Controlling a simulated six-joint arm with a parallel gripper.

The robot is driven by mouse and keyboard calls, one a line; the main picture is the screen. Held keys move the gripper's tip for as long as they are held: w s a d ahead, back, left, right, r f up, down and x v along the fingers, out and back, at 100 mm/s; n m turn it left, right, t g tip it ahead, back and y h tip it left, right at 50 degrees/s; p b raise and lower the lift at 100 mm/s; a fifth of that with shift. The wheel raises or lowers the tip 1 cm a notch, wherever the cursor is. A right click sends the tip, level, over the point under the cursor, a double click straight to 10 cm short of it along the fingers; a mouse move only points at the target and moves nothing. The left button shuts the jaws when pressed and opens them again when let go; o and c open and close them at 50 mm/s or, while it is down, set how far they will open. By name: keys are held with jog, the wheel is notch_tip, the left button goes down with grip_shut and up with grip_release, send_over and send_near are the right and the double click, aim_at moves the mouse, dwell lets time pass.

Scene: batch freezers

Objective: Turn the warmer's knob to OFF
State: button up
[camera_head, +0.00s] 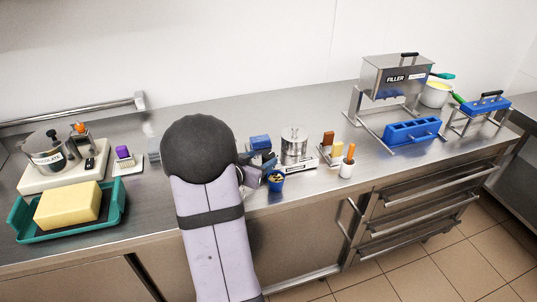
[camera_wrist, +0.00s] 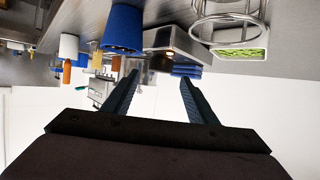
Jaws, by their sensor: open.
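The warmer (camera_head: 62,178) stands at the far left of the counter, a cream base with a metal pot labelled CHOCOLATE (camera_head: 46,158) set in it. A small dark control (camera_head: 90,163) shows on the right of the base; it may be the knob, and its setting is too small to read. My gripper (camera_head: 264,164) is far to the right of the warmer, near a blue cup (camera_head: 276,182). In the wrist view my gripper (camera_wrist: 158,78) has its two fingers spread with nothing between them. The warmer cannot be made out in that view.
A teal tray (camera_head: 22,226) with a yellow block (camera_head: 67,205) stands in front of the warmer. A purple-topped item (camera_head: 123,153) is right of it. A metal pot (camera_head: 294,142) on a scale and a white cup (camera_head: 346,168) stand right of my gripper. The filler (camera_head: 396,78) is farther right.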

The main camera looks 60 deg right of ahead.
aim_at(268, 154)
jog(key=shift+p+x, duration=0.5)
jog(key=shift+x, duration=2.75)
jog(key=shift+w, duration=0.1)
jog(key=c, duration=1.1)
